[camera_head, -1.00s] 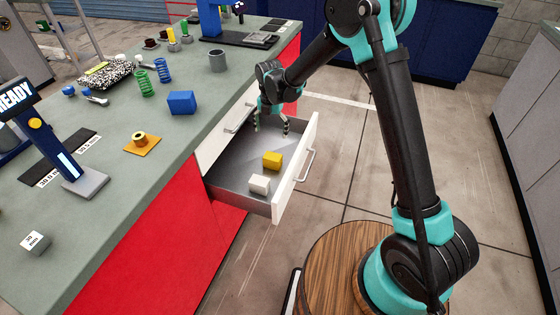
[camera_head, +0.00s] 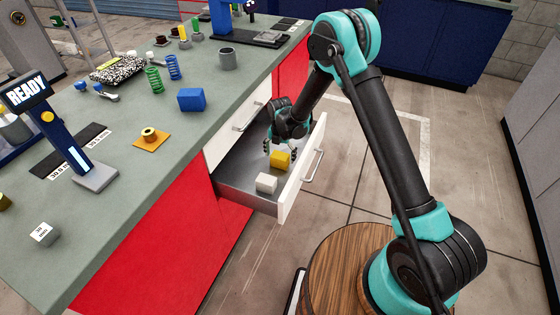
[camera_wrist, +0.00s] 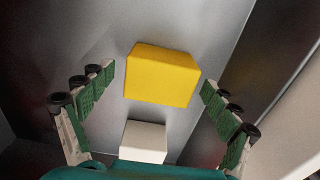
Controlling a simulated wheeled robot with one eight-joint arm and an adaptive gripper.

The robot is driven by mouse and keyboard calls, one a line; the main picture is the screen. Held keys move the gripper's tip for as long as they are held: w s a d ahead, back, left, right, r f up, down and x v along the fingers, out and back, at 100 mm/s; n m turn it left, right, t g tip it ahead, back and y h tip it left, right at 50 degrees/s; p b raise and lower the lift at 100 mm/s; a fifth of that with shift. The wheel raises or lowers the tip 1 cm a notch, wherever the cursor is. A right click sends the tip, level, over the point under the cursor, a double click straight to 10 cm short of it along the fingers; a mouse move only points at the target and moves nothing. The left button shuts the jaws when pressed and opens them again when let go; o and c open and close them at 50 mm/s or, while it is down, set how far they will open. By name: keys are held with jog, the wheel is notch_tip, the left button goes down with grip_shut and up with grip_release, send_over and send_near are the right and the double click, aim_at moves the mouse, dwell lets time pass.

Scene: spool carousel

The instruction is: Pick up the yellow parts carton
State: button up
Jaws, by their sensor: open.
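The yellow parts carton (camera_head: 280,159) lies in the open drawer (camera_head: 237,187). In the wrist view the yellow carton (camera_wrist: 161,76) sits between and a little beyond the two fingers, with a gap on each side. My gripper (camera_head: 279,147) is open and empty, low over the drawer just behind the carton in the head view. In the wrist view my gripper (camera_wrist: 156,92) spreads its green-padded fingers wide. A white carton (camera_head: 266,183) lies in the drawer near the yellow one. It also shows in the wrist view (camera_wrist: 144,141), closer to the palm.
The drawer's white front (camera_head: 302,182) with its handle rises beside the cartons. The grey bench top (camera_head: 150,180) holds a blue block (camera_head: 191,99), a grey cup (camera_head: 228,58), springs and a READY display post (camera_head: 65,140). The drawer floor around the cartons is otherwise bare.

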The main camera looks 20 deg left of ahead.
jog(key=shift+f, duration=1.15)
jog(key=c, duration=1.4)
jog(key=shift+r, duration=0.15)
